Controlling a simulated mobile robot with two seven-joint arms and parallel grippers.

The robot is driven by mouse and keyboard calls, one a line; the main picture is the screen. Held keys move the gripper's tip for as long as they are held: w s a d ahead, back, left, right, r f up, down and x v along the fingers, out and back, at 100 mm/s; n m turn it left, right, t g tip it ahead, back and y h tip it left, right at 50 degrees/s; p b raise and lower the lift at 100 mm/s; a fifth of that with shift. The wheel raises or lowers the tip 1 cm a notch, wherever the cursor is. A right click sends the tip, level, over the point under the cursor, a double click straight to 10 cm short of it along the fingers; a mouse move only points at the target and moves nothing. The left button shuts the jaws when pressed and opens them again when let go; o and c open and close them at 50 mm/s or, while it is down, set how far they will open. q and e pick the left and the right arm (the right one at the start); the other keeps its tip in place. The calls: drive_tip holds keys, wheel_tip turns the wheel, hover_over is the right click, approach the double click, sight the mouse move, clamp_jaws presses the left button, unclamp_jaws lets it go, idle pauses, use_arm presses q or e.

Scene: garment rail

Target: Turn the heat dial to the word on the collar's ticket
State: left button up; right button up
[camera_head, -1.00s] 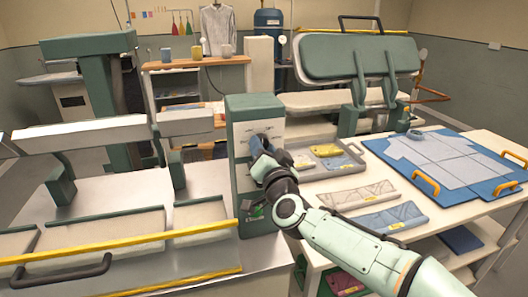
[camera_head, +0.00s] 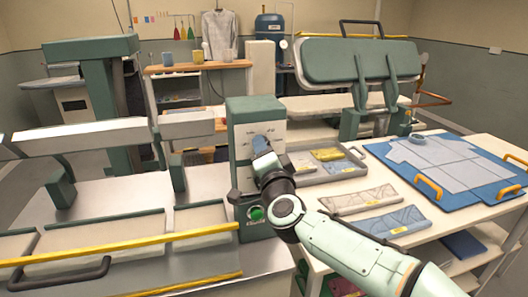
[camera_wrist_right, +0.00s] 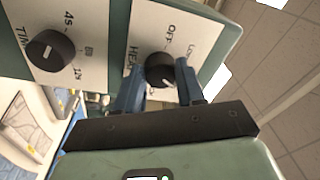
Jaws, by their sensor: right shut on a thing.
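The heat dial (camera_wrist_right: 160,70) is a black knob on a white panel in the right wrist view. My right gripper (camera_wrist_right: 159,86) has a blue finger on each side of it and is shut on it. "HEAT", "OFF" and part of "Low" show around it; other words are hidden. In the head view my right gripper (camera_head: 260,142) is at the front of the green control box (camera_head: 255,106). A beige collar (camera_head: 350,202) and a blue-grey collar (camera_head: 385,221) lie on the table. The blue-grey one bears a yellow ticket (camera_head: 400,230), too small to read. My left gripper is not in view.
A second black dial (camera_wrist_right: 50,50), marked "TIME", "4s" and "12", sits beside the heat dial. A green button (camera_head: 257,213) is low on the box. A grey tray (camera_head: 350,174) holds folded pieces. A blue board (camera_head: 470,180) lies at the right.

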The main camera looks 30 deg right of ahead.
drive_tip(key=o, duration=1)
drive_tip(key=shift+o, duration=0.2)
drive_tip(key=v, duration=1.3)
drive_tip(key=shift+s+b, duration=0.2)
drive_tip(key=shift+b, duration=0.25)
